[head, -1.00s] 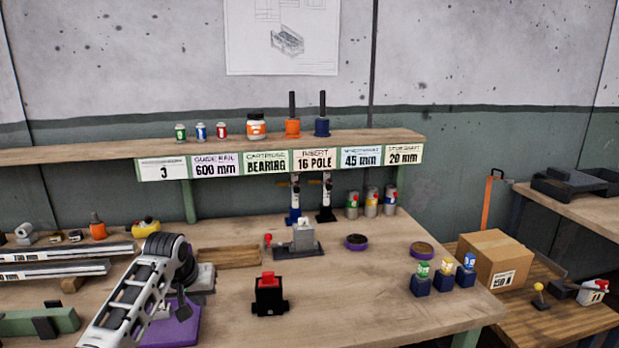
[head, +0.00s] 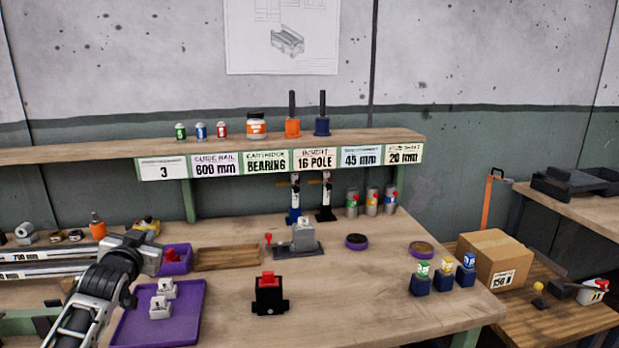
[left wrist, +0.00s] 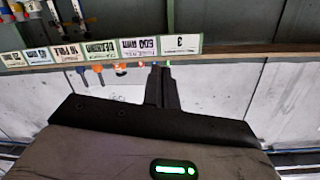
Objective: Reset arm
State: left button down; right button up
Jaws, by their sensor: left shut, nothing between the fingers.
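My left gripper (head: 146,252) is over the left part of the workbench (head: 350,315), at the end of the arm coming in from the lower left. In the head view its fingers are hard to make out. In the left wrist view the two dark fingers (left wrist: 161,78) are together with nothing between them, and they point toward the labelled shelf, which appears upside down. My right gripper is in neither view.
A purple tray (head: 187,325) with white blocks lies just right of my left arm. A purple bin (head: 178,266) with red contents is beside the gripper. A black fixture with a red top (head: 268,294) stands mid-bench.

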pick_arm(q)
jog(key=s+d+f+m+g+h, duration=0.1)
jog(key=s+d+f+h, duration=0.1)
jog(key=s+d+f, duration=0.6)
jog(key=s+d+f+m+g+h, duration=0.15)
jog(key=s+d+f, duration=0.25)
jog(key=s+f, duration=0.7)
jog(key=s+d+f+n+g, duration=0.1)
jog(key=s+d+f+g, duration=0.1)
jog(key=s, duration=0.7)
jog(key=s+d+f+n+g+h, duration=0.1)
jog(key=s+d+f, duration=0.4)
jog(key=s, duration=0.5)
notch_tip(320, 180, down, 2)
jog(key=shift+s+d+f+g, duration=0.1)
jog(key=shift+s+d+g, duration=0.15)
jog(key=shift+g, duration=0.1)
